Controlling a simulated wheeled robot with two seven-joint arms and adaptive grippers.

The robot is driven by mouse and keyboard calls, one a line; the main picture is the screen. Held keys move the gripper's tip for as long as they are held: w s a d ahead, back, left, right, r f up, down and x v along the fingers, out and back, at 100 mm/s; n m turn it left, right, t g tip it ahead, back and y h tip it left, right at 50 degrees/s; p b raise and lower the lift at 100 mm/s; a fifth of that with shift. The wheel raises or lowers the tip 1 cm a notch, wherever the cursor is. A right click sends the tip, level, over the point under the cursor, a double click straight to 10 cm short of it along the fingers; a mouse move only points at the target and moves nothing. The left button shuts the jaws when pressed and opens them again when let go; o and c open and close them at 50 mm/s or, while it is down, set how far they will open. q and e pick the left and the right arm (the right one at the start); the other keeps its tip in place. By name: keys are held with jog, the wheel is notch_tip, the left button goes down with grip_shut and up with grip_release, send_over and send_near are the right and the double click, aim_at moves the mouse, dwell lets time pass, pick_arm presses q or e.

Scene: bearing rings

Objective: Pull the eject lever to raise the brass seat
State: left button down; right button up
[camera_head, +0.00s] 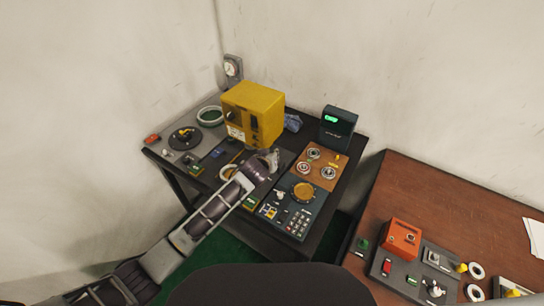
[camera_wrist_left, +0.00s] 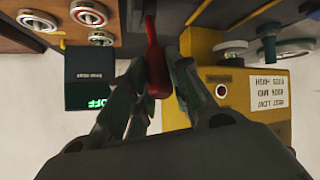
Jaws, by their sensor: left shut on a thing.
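My left gripper (camera_head: 272,162) reaches over the dark table beside the yellow box (camera_head: 253,112). In the left wrist view its fingers (camera_wrist_left: 157,85) are shut on a red lever handle (camera_wrist_left: 154,55), whose lower part is between them. The lever is hidden behind the gripper in the head view. The yellow box also shows in the wrist view (camera_wrist_left: 240,88), with a white label of printed lines. A round brass-coloured disc (camera_head: 303,192), which may be the brass seat, lies on a dark panel right of the gripper. I cannot tell its height. My right gripper is not in view.
A dark box with a green display (camera_head: 338,127) stands at the back right, near a brown board with metal rings (camera_head: 320,166). A dark round plate (camera_head: 185,138) and a pale ring (camera_head: 210,115) lie left. A brown table (camera_head: 440,215) with an orange box (camera_head: 402,238) stands right.

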pick_arm(q)
jog(key=c, duration=1.6)
grip_release()
jog(key=shift+o, duration=0.2)
jog(key=shift+s+r, duration=0.1)
jog(key=shift+s, duration=0.05)
jog(key=v, duration=1.1)
jog(key=shift+s+a, duration=0.2)
jog(key=shift+s, duration=0.05)
jog(key=shift+r, duration=0.1)
